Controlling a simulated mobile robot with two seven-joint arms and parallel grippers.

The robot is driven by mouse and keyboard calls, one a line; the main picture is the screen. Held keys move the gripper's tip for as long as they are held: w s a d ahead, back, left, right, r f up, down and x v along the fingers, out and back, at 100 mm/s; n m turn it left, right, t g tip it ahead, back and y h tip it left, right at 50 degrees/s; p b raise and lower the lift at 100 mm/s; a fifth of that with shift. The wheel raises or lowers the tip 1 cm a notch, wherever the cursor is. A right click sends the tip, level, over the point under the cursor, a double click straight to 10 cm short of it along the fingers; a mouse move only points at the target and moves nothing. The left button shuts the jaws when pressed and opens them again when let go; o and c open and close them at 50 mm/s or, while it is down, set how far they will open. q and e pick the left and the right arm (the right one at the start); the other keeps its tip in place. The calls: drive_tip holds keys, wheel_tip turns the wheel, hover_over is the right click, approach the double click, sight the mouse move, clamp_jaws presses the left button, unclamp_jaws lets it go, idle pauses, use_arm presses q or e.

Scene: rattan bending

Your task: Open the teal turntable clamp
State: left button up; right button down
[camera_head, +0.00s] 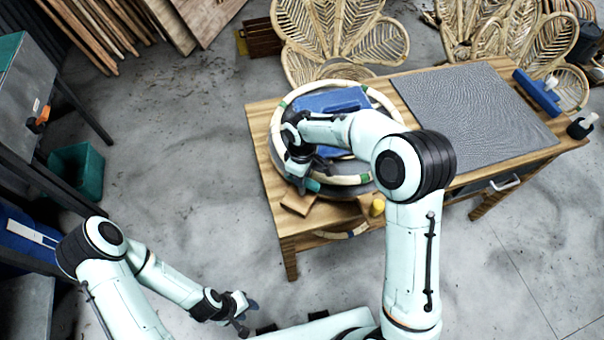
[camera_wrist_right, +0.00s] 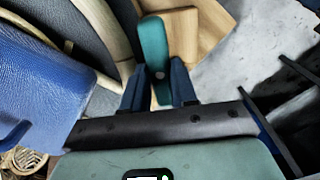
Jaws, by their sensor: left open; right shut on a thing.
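The teal turntable clamp (camera_wrist_right: 152,48) stands out in the right wrist view between the fingers of my right gripper (camera_wrist_right: 160,88). My right gripper is shut on its handle. In the head view a small teal part of the clamp (camera_head: 312,185) shows at the front left of the turntable, below my right gripper (camera_head: 300,178). A pale rattan ring (camera_head: 388,100) with green bands lies around the turntable, with a blue block (camera_head: 332,101) inside it. My left gripper (camera_head: 242,314) is open and empty, low in the head view, away from the table.
The wooden table (camera_head: 262,150) carries a grey textured mat (camera_head: 475,105) on its right half. A blue tool (camera_head: 538,92) lies at the far right.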

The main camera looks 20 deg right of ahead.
idle(0.3)
drive_tip(key=c, duration=0.9)
unclamp_jaws()
use_arm(q)
drive_tip(key=shift+w+r+p, duration=0.55)
drive_tip(key=shift+w+r, duration=0.15)
drive_tip(key=shift+r, duration=0.05)
use_arm(e)
wheel_tip(320, 180, up, 14)
drive_tip(key=shift+f, duration=0.25)
